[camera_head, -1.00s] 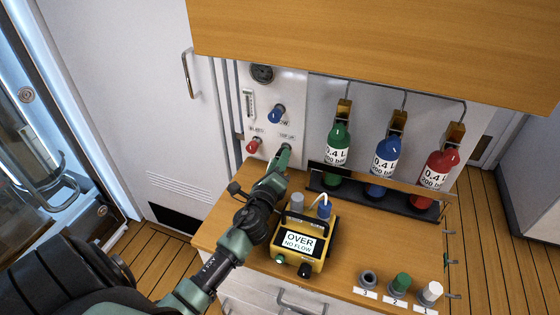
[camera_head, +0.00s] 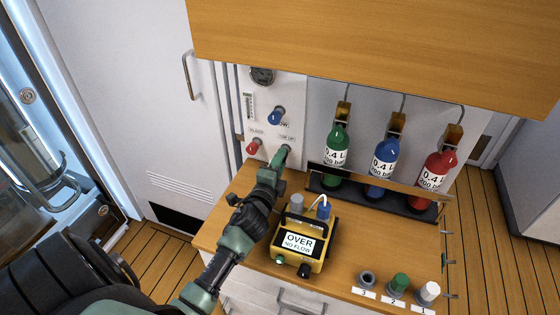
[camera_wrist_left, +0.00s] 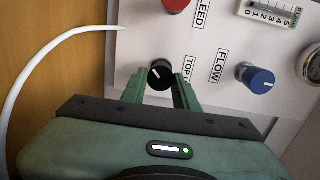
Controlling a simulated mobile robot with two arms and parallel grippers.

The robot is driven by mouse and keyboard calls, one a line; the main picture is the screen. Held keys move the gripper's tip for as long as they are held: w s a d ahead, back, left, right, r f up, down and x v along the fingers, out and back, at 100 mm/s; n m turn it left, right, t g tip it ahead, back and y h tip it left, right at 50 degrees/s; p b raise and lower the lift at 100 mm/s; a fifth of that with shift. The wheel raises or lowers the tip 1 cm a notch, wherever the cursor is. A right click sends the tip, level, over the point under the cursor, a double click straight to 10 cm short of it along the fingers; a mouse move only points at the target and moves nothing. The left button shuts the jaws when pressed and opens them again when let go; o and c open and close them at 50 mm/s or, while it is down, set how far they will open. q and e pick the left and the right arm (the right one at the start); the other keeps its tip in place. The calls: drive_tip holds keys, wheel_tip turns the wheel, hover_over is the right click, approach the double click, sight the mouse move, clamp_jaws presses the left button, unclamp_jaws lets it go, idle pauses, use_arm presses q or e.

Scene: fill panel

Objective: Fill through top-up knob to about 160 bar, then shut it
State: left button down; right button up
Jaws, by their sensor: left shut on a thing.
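The black top-up knob (camera_wrist_left: 160,75) with a white pointer line sits on the white panel (camera_wrist_left: 215,20) beside its partly covered label. My left gripper (camera_wrist_left: 160,88) is shut on this knob, one green finger on each side. In the head view the left gripper (camera_head: 285,155) reaches the panel's lower right and hides the knob. The round pressure gauge (camera_head: 262,75) is at the panel's top; its reading is too small to tell. The blue flow knob (camera_head: 275,116) and red bleed knob (camera_head: 253,146) are close by. My right gripper is in neither view.
A yellow meter (camera_head: 318,260) on the wooden counter (camera_head: 225,222) reads "OVER NO FLOW". Green (camera_head: 336,150), blue (camera_head: 384,160) and red (camera_head: 434,172) bottles stand in a rack at the right. A white hose (camera_wrist_left: 45,48) curves left of the gripper. Numbered caps line the counter's front right.

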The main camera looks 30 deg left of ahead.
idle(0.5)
use_arm(q)
drive_tip(key=c, duration=1.1)
unclamp_jaws()
drive_tip(key=b+v, duration=0.1)
drive_tip(key=v, duration=0.7)
